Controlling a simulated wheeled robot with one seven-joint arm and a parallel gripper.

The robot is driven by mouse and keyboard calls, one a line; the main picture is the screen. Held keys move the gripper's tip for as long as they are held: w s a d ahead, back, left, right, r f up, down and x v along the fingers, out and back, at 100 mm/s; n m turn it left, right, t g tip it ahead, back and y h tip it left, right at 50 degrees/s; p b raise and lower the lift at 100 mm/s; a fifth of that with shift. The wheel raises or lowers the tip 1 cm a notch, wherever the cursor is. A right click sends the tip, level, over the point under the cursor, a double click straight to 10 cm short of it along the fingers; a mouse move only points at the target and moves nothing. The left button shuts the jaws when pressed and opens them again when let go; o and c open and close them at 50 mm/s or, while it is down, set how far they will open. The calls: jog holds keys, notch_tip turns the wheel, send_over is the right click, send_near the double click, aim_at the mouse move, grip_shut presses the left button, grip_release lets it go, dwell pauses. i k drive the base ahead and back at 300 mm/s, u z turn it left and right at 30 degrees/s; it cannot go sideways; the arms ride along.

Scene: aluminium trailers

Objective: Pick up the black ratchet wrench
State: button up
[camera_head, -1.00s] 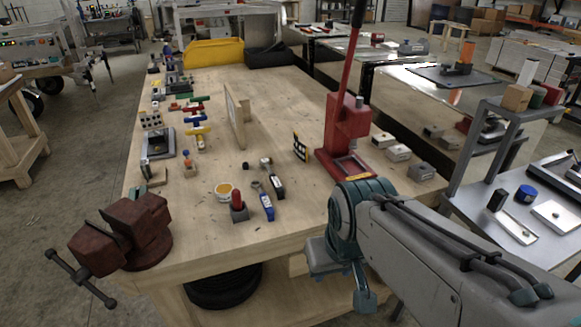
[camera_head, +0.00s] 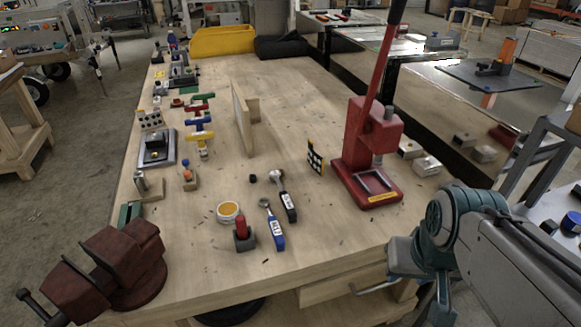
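The black ratchet wrench (camera_head: 287,203) lies on the wooden workbench (camera_head: 285,115), with its silver head pointing away from me and its black handle with a white label toward me. A blue-handled ratchet wrench (camera_head: 273,230) lies just left of it and nearer to me. My arm comes in from the lower right and bends down at a teal joint beside the bench's right front corner. My gripper's fingers cannot be made out in this view. Nothing covers the wrench.
A red arbor press (camera_head: 363,150) with a tall lever stands right of the wrench. A small black patterned plate (camera_head: 315,162) stands between them. A red-topped block (camera_head: 243,234) and a round tin (camera_head: 228,212) are to the left. A rusty vise (camera_head: 120,265) sits at the front left corner.

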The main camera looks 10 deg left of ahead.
aim_at(274, 176)
jog(key=u, duration=0.55)
jog(key=i, duration=0.75)
jog(key=u, duration=0.3)
jog(key=k, duration=0.5)
jog(key=z, duration=1.75)
jog(key=k, duration=1.1)
jog(key=u, duration=1.2)
jog(key=i, duration=0.9)
jog(key=z, duration=0.05)
